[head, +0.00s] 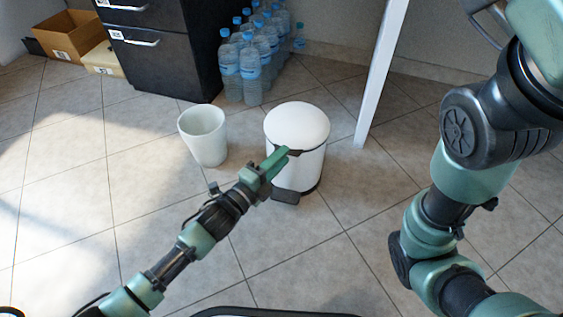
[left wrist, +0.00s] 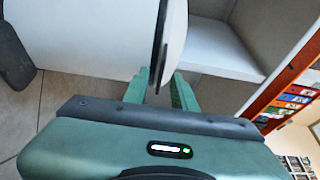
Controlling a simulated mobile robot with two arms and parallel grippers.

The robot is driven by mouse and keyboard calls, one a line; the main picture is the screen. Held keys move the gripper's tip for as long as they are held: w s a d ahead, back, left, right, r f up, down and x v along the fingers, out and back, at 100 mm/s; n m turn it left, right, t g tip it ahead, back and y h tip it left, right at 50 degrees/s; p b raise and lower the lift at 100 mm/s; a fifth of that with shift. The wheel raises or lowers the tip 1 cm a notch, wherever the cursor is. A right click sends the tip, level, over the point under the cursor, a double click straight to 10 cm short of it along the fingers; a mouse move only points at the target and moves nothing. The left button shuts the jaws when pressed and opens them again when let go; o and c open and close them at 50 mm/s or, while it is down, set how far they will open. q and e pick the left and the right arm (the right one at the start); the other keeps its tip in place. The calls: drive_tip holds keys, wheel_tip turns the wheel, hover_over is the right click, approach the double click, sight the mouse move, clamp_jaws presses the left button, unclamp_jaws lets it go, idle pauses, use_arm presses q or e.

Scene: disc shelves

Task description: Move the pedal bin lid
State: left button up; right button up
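The white pedal bin (head: 308,168) stands upright on the floor, with a dark base and a dark pedal (head: 285,196) at its front. Its domed white lid (head: 297,122) is down on the body. In the left wrist view the bin appears sideways, with the lid (left wrist: 175,38) right of the dark rim. My left gripper (head: 282,157) is at the front edge of the lid. In the left wrist view its green fingers (left wrist: 160,91) are apart, with the end of the dark rim between them. Contact cannot be told. My right gripper is out of view.
A pale wastebasket (head: 204,136) stands left of the bin. Several water bottles (head: 252,62) stand behind, beside a dark drawer cabinet (head: 160,62). A white panel leg (head: 380,75) rises right of the bin. The tiled floor in front is clear.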

use_arm(q)
drive_tip(key=shift+w+d, duration=0.2)
drive_tip(key=shift+w, duration=0.05)
clamp_jaws()
idle(1.4)
